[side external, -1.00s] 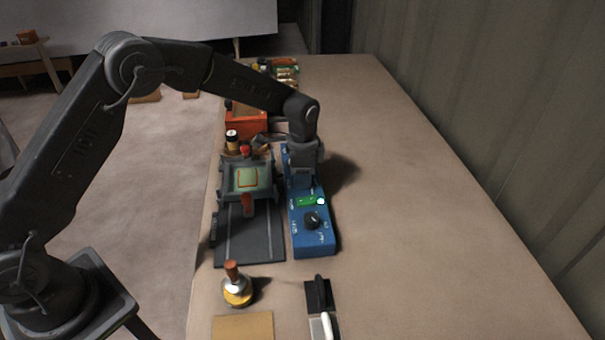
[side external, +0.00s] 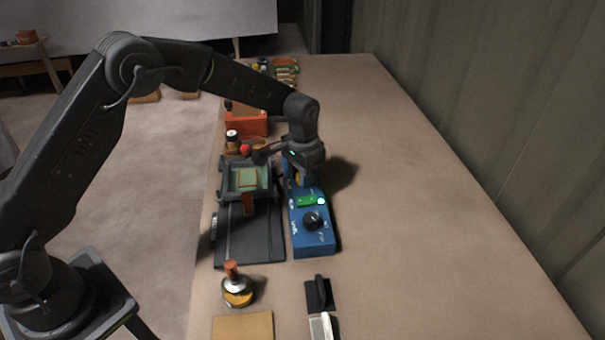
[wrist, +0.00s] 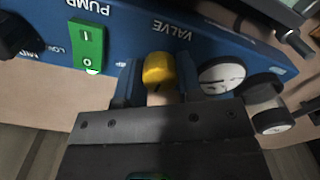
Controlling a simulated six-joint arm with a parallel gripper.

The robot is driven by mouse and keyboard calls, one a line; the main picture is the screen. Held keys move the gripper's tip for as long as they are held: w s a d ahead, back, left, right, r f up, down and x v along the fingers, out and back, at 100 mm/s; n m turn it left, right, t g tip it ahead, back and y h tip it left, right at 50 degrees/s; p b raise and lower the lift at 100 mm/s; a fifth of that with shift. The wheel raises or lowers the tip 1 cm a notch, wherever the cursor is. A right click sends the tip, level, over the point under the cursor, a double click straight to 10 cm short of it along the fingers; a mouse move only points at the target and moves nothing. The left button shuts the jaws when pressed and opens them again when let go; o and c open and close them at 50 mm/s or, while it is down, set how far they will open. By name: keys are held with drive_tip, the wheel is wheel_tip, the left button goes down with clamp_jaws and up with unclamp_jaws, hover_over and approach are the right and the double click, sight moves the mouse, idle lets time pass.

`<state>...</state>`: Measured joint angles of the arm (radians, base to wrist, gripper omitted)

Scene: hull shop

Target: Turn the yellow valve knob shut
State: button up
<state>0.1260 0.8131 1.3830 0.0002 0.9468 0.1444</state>
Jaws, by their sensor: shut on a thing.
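The yellow valve knob (wrist: 158,70) sits on the blue panel (wrist: 135,30) beside the VALVE label in the wrist view. My gripper (wrist: 160,88) has one finger on each side of the knob and is shut on it. In the side view the blue panel (side external: 313,237) lies on the bench, with my gripper (side external: 302,178) pointing down at its far part. Only a little yellow shows there between the fingers.
A green PUMP switch (wrist: 88,45) and a round gauge (wrist: 221,75) flank the knob. A black dial (side external: 312,221) is on the panel's near end. A grey fixture (side external: 247,180) stands to the left. The bench (side external: 430,200) is clear on the right.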

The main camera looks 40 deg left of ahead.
drive_tip(key=shift+w+r, duration=0.1)
idle(0.3)
drive_tip(key=o, duration=0.6)
drive_tip(key=shift+o, duration=0.2)
wheel_tip(320, 180, up, 14)
drive_tip(key=s+a+r+n+t, duration=0.1)
drive_tip(key=s+a+r+t, duration=0.1)
drive_tip(key=s+r, duration=0.45)
drive_tip(key=s+a+r+n+t, duration=0.15)
drive_tip(key=s+r, duration=0.25)
drive_tip(key=s, duration=0.5)
drive_tip(key=s+a+f+t, duration=0.1)
drive_tip(key=s+f, duration=0.1)
drive_tip(key=s, duration=0.6)
drive_tip(key=s+a+f+t, duration=0.1)
drive_tip(key=s+a, duration=0.1)
drive_tip(key=s, duration=0.6)
drive_tip(key=shift+f, duration=0.4)
